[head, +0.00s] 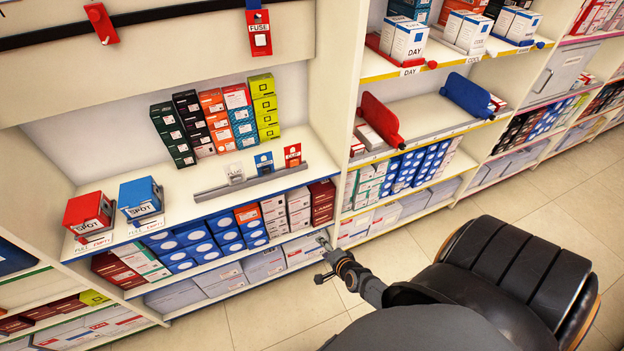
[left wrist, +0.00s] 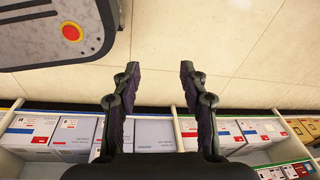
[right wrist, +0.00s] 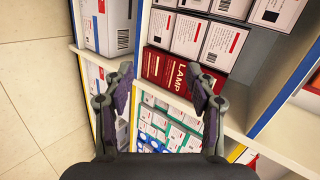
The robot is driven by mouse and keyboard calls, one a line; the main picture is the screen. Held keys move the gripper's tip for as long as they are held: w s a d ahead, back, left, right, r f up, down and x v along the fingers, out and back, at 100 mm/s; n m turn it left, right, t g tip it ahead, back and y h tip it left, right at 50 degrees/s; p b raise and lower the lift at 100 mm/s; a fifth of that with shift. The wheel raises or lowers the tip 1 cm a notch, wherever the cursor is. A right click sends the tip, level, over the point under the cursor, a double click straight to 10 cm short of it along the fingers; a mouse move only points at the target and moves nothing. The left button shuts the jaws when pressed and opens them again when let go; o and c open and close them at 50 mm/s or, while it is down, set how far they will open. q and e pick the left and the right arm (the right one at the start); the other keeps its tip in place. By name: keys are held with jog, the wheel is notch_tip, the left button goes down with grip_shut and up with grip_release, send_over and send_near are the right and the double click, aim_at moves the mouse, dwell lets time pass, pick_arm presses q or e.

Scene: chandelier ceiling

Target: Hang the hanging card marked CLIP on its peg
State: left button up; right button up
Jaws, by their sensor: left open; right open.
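Three small cards stand in a grey holder strip (head: 250,182) on the counter: a white card (head: 235,173), a blue card (head: 264,163) and a red card (head: 292,155). Their print is too small for me to tell which reads CLIP. Above, a red card marked FUSE (head: 259,40) hangs on the dark rail (head: 180,10). A red peg piece (head: 101,24) is on the rail further left. My right gripper (head: 322,258) is open and empty, low in front of the shelves; its fingers show in the right wrist view (right wrist: 157,75). My left gripper (left wrist: 158,80) is open and empty over the floor.
A red box (head: 88,214) and a blue box (head: 141,197), both marked SPOT, stand at the counter's left end. Stacked cartons (head: 212,125) stand at its back. The counter between boxes and holder is clear.

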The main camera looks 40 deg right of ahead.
jog(key=w+d+r+m+t+b, duration=0.1)
jog(key=w+r+m+t+b, duration=0.1)
jog(key=w+r+m, duration=0.35)
jog(key=m+t+h+b, duration=0.3)
jog(key=m+t, duration=0.1)
jog(key=m, duration=1)
send_near(295, 165)
jog(key=s, duration=0.2)
jog(key=shift+m, duration=0.35)
jog(key=b+x, duration=0.1)
jog(key=x, duration=1)
jog(key=shift+w+a, duration=0.1)
jog(key=shift+a, duration=0.1)
pick_arm(q)
jog(key=s+f, duration=0.3)
jog(key=f, duration=0.5)
jog(key=shift+s+d+f, duration=0.15)
jog(key=shift+d+f, duration=0.1)
jog(key=shift+d, duration=0.15)
pick_arm(e)
jog(key=shift+w+d, duration=0.15)
jog(key=shift+w, duration=0.35)
jog(key=shift+c, duration=0.4)
